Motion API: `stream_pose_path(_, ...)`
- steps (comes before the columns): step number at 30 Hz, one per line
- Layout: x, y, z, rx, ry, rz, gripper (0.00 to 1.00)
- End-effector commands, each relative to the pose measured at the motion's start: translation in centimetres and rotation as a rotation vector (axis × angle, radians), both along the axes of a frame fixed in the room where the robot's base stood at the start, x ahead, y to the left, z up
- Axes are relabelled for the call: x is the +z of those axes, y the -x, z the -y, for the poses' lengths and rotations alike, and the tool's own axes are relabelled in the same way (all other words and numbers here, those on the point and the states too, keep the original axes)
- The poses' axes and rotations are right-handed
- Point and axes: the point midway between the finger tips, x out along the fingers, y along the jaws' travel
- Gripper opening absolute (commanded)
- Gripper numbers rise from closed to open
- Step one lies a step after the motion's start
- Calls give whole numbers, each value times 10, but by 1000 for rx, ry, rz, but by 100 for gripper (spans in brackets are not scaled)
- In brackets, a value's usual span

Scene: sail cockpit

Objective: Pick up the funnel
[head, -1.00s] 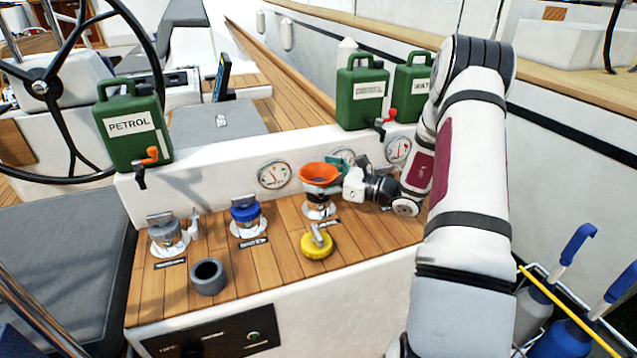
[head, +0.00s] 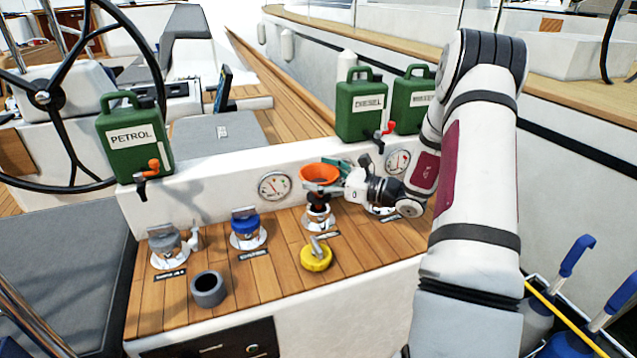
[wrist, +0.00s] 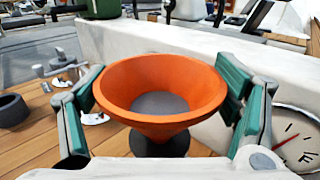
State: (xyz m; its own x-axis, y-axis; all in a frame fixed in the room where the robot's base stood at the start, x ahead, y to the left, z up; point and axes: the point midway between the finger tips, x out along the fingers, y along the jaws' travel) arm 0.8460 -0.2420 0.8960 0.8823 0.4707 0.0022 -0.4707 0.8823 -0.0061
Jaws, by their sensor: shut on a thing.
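The orange funnel (head: 319,174) is upright above a chrome deck filler (head: 318,216) on the wooden top. My gripper (head: 340,168) reaches in from the right and is shut on the funnel. In the wrist view, the funnel (wrist: 160,122) fills the middle, with a green-padded finger on either side of its cone. Its dark lower part shows beneath the cone, and I cannot tell whether its tip is clear of the filler.
Green cans, including petrol (head: 134,140) and diesel (head: 361,105), stand on the ledge behind, above the gauges (head: 274,186).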

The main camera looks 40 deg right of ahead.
Motion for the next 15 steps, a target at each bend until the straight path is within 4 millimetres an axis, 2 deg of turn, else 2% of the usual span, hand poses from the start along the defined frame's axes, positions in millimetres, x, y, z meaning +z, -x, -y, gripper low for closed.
stream_pose_path(1,-1,14,3,-7,-5,-7,49)
stream_pose_path(15,8,117,4,-6,-4,-5,49)
